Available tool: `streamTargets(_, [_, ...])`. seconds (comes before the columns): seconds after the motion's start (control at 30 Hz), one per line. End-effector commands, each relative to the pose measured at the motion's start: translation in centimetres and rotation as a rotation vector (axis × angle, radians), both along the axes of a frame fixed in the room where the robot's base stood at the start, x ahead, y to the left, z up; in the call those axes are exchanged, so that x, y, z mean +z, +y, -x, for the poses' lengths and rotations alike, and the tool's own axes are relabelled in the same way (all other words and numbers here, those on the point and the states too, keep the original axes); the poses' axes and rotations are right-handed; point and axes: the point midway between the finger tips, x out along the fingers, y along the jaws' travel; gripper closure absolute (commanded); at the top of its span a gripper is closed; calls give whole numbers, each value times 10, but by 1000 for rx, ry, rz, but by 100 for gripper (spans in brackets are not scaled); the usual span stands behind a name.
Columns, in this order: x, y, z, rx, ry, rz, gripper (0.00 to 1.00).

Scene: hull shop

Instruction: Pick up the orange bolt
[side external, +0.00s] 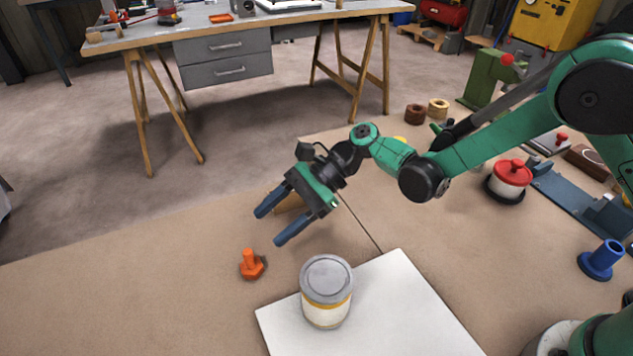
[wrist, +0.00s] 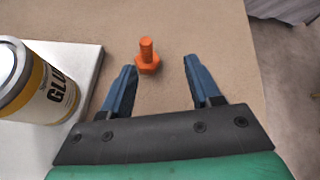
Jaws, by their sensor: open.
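The orange bolt (side external: 251,265) stands upright on its wide head on the brown tabletop, left of the white board. In the wrist view the orange bolt (wrist: 147,56) lies just beyond the fingertips, nearer the left finger. My gripper (side external: 269,228) is open and empty, its two blue fingers spread apart. In the side view it is above the table, up and to the right of the bolt. The blue fingers also show in the wrist view, my gripper (wrist: 160,62) having nothing between them.
A glue can (side external: 327,290) stands on the white board (side external: 408,300) close to the bolt; the can (wrist: 40,85) is left of the fingers in the wrist view. A blue flanged part (side external: 601,260) and a red-lidded pot (side external: 510,178) are at right. The tabletop left of the bolt is clear.

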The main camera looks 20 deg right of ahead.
Motion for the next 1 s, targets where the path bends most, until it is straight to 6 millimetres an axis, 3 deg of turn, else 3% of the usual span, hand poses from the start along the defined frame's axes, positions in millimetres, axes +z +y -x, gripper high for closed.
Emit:
streamTargets(0.1, [-18, 13, 8, 2, 134, -62, 44])
streamTargets(0.27, [-28, 21, 14, 6, 216, -94, 44])
streamTargets(0.7, [-48, 67, 24, 5, 223, -96, 44])
streamTargets(1.0, [-49, 70, 25, 3, 222, -96, 44])
